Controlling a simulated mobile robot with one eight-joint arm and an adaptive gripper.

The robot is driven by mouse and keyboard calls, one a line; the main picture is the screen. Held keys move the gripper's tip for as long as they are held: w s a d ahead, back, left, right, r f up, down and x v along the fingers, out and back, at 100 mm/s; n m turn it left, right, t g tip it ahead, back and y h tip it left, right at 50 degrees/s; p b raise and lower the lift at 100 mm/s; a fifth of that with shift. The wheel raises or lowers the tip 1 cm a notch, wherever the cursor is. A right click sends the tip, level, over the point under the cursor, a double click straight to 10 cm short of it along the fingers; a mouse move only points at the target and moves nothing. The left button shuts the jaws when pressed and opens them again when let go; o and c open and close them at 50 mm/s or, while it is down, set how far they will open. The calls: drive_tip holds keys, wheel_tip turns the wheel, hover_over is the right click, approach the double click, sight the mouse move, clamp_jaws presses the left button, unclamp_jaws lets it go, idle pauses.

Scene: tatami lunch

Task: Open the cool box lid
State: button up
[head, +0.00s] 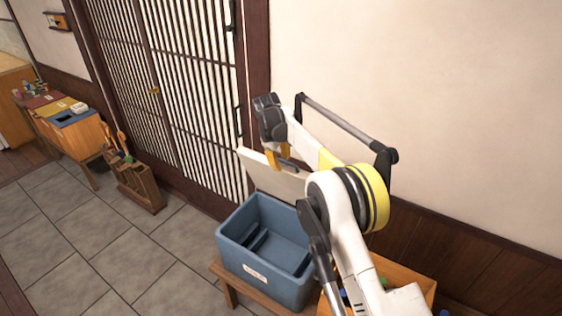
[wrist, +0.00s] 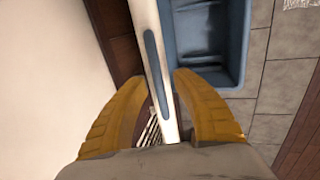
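The blue cool box (head: 262,272) stands on a low wooden bench, its inside in view. Its cream lid (head: 262,176) stands raised at the back of the box, near the wall side. My gripper (head: 280,160) is at the lid's upper edge. In the wrist view the lid (wrist: 150,50) shows edge-on, with a blue-grey strip along it, between the two yellow fingers (wrist: 158,78). The fingers are apart, one on each side of the lid, and look not closed on it. The box (wrist: 225,40) shows to the right of the lid.
A slatted door (head: 190,90) and a pale wall (head: 430,90) stand behind the box. A wooden crate (head: 400,275) with small things stands to its right. A wooden rack (head: 140,188) stands to the left. Tiled floor (head: 110,250) is clear in front.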

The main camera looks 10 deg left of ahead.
drive_tip(key=shift+r, duration=0.1)
drive_tip(key=v, duration=1.2)
drive_tip(key=shift+d, duration=0.1)
